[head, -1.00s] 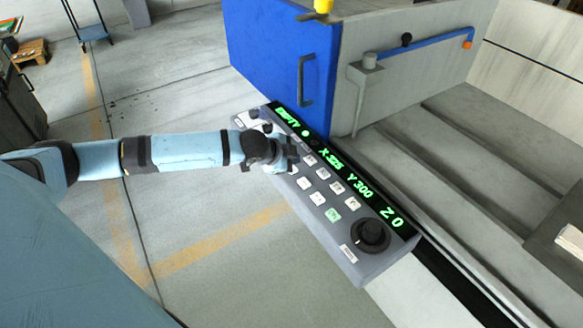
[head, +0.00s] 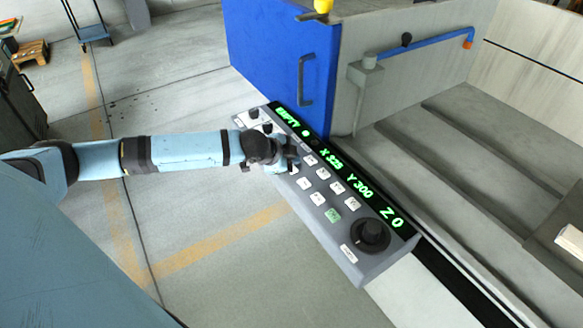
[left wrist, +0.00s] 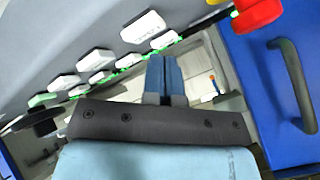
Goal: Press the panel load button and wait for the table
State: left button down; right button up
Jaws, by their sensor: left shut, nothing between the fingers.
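The control panel (head: 327,238) is a grey slanted box with several white buttons, one green button (head: 333,215) and a black knob (head: 370,234). Its green display reads EMPTY, X, Y 300 and Z 0. My left gripper (head: 292,158) is over the upper part of the button field, hiding some buttons. In the left wrist view, the shut, empty fingers (left wrist: 165,78) point at the panel's button side, with white buttons (left wrist: 144,27) to their left. I cannot tell which button is the load button or whether the fingertips touch one. My right gripper is out of view.
A blue machine door (head: 283,60) with a handle stands behind the panel. A grey machine bed with ledges (head: 470,130) lies to the right, with a blue pipe (head: 440,48) above it. The floor (head: 220,270) left of the panel is clear.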

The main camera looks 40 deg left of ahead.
pick_arm(q)
jog(key=shift+f, duration=0.1)
jog(key=shift+f, duration=0.3)
jog(key=shift+f, duration=0.15)
dwell(0.5)
